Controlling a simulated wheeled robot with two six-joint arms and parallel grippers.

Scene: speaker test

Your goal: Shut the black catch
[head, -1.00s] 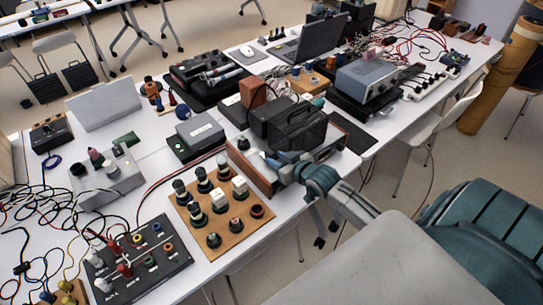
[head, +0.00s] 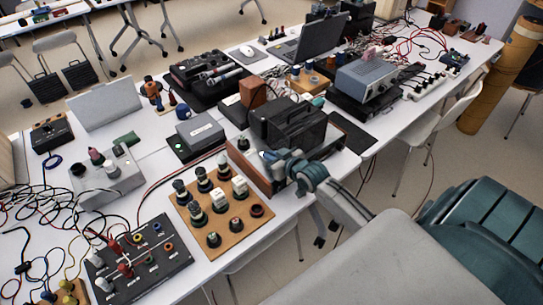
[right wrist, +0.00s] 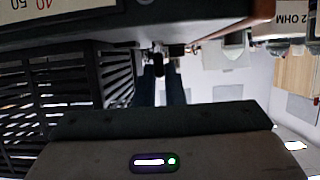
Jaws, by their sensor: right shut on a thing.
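A black case (head: 288,128) stands on the table's right edge, and my right gripper (head: 272,157) is low at its near side. In the right wrist view, my right gripper (right wrist: 160,84) has its two dark fingers close together. They are shut on a small black piece, the black catch (right wrist: 158,64), which sticks down below the edge of a dark body. The catch is hidden in the head view. I cannot tell from these frames whether it is fully shut. My left gripper is not in view.
A black slatted panel (right wrist: 60,100) is close on the left in the right wrist view. A wooden board with several knobs (head: 222,246) and a grey box with a green light (head: 195,137) stand left of the case. Cables cover the table's left part.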

